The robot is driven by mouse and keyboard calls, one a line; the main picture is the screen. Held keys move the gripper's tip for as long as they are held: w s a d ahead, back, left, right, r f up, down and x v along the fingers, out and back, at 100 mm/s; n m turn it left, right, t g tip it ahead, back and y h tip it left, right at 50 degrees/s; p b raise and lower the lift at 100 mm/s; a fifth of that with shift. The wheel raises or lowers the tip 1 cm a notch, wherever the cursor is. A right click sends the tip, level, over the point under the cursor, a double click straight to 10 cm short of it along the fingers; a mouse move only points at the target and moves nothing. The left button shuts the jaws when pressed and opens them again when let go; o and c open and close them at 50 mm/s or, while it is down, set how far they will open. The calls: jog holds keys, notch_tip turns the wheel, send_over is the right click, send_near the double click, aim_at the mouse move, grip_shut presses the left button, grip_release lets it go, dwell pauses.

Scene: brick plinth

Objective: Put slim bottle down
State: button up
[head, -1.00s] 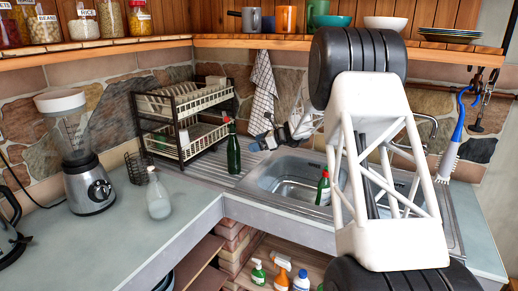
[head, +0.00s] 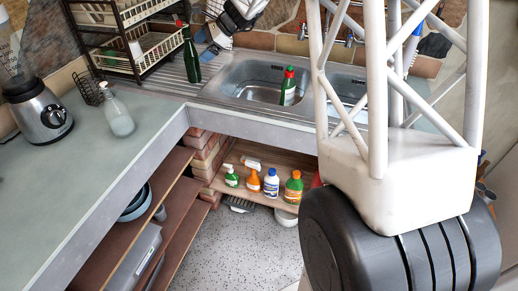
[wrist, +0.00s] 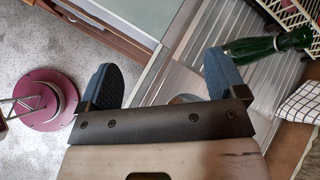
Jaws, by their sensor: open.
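The slim bottle, dark green with a red top (head: 190,55), stands upright on the ridged metal drainboard beside the dish rack in the head view. In the wrist view the dark green bottle (wrist: 265,45) shows to the right of my fingers, outside the gap between them. My gripper (head: 213,40) is just right of the bottle in the head view. In the wrist view my gripper (wrist: 162,80) has its two blue fingers wide apart with nothing held between them.
The dish rack (head: 150,66) stands left of the bottle. A sink (head: 240,82) with a green red-capped bottle (head: 288,88) in it lies to the right. A clear soap bottle (head: 118,112) and a blender (head: 38,110) stand on the left counter (head: 80,170), which has free room.

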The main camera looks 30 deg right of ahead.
jog(key=s+a+r+n+g+h, duration=0.1)
jog(key=s+a+n, duration=0.15)
jog(key=s, duration=0.65)
jog(key=s+a+r+n+h, duration=0.15)
jog(key=s+n, duration=0.25)
jog(key=s, duration=0.5)
jog(key=s+a+r+n+g+h, duration=0.1)
jog(key=s+a+r+n+h, duration=0.15)
jog(key=s, duration=0.65)
jog(key=s+d+f+n+h, duration=0.1)
jog(key=s+n, duration=0.3)
jog(key=s, duration=0.7)
jog(key=s+d+f+n+h, duration=0.1)
jog(key=s+f+n+h, duration=0.2)
jog(key=s, duration=0.9)
jog(key=shift+d+f+n, duration=0.15)
jog(key=shift+f+n, duration=0.7)
jog(key=shift+n, duration=0.05)
jog(key=shift+c, duration=0.2)
